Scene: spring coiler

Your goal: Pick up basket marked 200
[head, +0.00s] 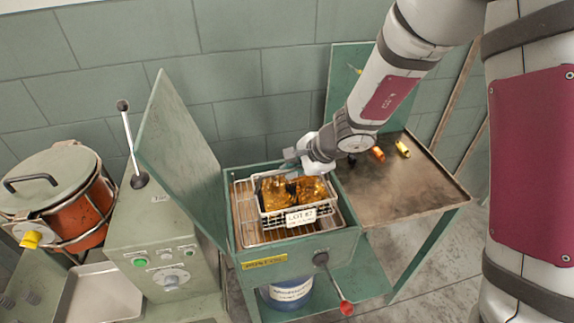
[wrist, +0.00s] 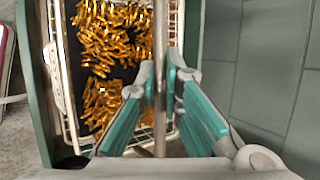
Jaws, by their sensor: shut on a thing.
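A wire basket (head: 268,218) full of golden coiled springs (head: 312,190) is in the open green box, above or on a wire rack; I cannot tell whether it touches the rack. Its white tag (head: 301,216) seems to read "LOT 87"; I see no 200 on it. My gripper (head: 291,158) is at the basket's back side. In the wrist view my gripper (wrist: 164,84) has its teal-padded fingers shut on a thin metal bar, seemingly the basket's handle. The basket (wrist: 66,112) and its springs (wrist: 112,40) also show there, with a dark divider between spring heaps.
The green box (head: 290,248) has its lid (head: 178,160) raised at left and a red-knobbed handle (head: 346,307) in front. At right, a metal table (head: 405,190) holds small coloured cylinders (head: 402,149). A control cabinet (head: 155,235) and a lidded pot (head: 75,205) stand left.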

